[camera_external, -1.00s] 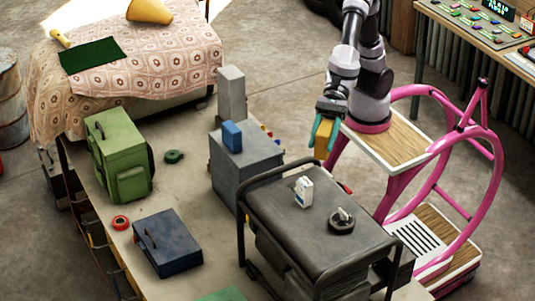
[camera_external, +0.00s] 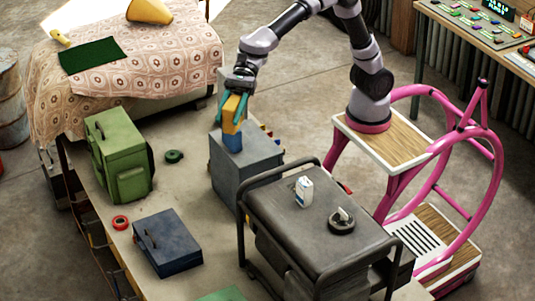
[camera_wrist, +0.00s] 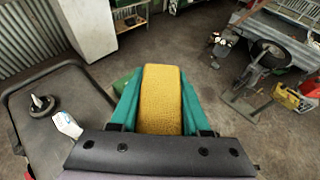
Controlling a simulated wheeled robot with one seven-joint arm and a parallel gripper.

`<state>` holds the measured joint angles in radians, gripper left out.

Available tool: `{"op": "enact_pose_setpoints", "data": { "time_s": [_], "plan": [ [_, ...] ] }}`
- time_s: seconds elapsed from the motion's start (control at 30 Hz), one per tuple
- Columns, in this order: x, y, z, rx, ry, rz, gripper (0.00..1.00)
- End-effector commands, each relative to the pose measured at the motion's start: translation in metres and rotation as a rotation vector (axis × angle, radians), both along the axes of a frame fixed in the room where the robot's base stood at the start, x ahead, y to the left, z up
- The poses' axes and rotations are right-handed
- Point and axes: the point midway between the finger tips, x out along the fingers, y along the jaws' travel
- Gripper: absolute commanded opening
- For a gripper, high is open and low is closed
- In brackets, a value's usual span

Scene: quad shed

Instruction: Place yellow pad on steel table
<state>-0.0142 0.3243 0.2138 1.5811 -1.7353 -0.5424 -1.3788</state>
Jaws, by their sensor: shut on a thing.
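My gripper (camera_external: 231,106) is shut on the yellow pad (camera_external: 235,105), its teal fingers on either side. The pad is over the grey metal block (camera_external: 231,172), directly above the blue block (camera_external: 232,142) in the picture; I cannot tell whether they touch. In the wrist view the pad (camera_wrist: 160,100) stands out between the teal fingers (camera_wrist: 160,108). The grey block stands on a long pale-topped bench (camera_external: 190,205). I cannot tell for certain which surface is the steel table.
A dark cart (camera_external: 265,205) with raised handles carries a white carton (camera_external: 304,191) and a black round item (camera_external: 342,220). A green box (camera_external: 120,160), a dark blue case (camera_external: 167,242), a red ring (camera_external: 121,223) and a green roll (camera_external: 174,156) stand on the bench.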

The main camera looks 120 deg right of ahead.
Motion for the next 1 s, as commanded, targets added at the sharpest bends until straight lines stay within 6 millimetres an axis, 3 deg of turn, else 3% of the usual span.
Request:
{"op": "enact_pose_setpoints", "data": {
  "time_s": [0.03,0.3,0.6,0.8,1.0],
  "plan": [
    [0.013,-0.032,0.001,-0.001,-0.001,-0.008,0.00],
    [0.039,-0.179,0.001,0.000,0.000,0.006,0.00],
    [0.022,-0.338,-0.004,-0.001,0.001,0.026,0.00],
    [-0.001,-0.408,-0.009,0.000,0.000,0.037,0.00],
    [-0.019,-0.451,-0.013,-0.001,0.001,0.044,0.00]
  ]
}}
